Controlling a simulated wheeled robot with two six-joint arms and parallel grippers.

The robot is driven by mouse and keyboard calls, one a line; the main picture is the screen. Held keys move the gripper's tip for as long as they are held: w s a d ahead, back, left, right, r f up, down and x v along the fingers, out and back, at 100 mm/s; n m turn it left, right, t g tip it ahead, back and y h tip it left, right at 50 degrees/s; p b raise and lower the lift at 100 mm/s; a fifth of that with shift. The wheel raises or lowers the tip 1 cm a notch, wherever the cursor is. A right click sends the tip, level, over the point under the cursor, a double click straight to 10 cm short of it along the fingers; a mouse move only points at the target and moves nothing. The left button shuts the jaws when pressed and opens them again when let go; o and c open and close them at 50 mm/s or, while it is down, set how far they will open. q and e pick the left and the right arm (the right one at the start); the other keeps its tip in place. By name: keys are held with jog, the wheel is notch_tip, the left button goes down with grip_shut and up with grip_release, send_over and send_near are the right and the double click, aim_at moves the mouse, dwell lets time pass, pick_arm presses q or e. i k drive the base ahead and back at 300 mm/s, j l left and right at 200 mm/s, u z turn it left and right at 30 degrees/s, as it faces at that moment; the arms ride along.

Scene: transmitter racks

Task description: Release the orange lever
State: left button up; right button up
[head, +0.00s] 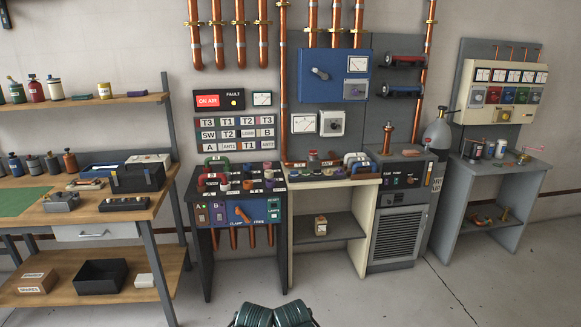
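The orange lever (241,214) is on the blue front panel (218,217) of the dark bench in the middle of the head view. It looks tilted, and its exact angle is too small to tell. The word CLAMP is printed below it, with FREQ to its right. Several copper pipes come down under that panel. No gripper is in view. Dark green ridged parts, likely mine, show at the bottom edge, well short of the bench and apart from it.
Jars and knobs crowd the dark bench top (262,168). A cream bench (358,225) and a grey cabinet (398,237) stand to its right. A wooden workbench (95,208) is at left. A gas cylinder (437,136) stands farther right. The floor (350,295) in front is clear.

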aim_at(238, 211)
jog(key=i+z, duration=0.2)
jog(key=i, duration=0.25)
jog(key=i+j+z, duration=0.25)
jog(key=i, duration=0.2)
jog(key=i+j+z, duration=0.2)
jog(key=i, duration=0.3)
jog(key=i+j+z, duration=0.2)
jog(key=i, duration=0.2)
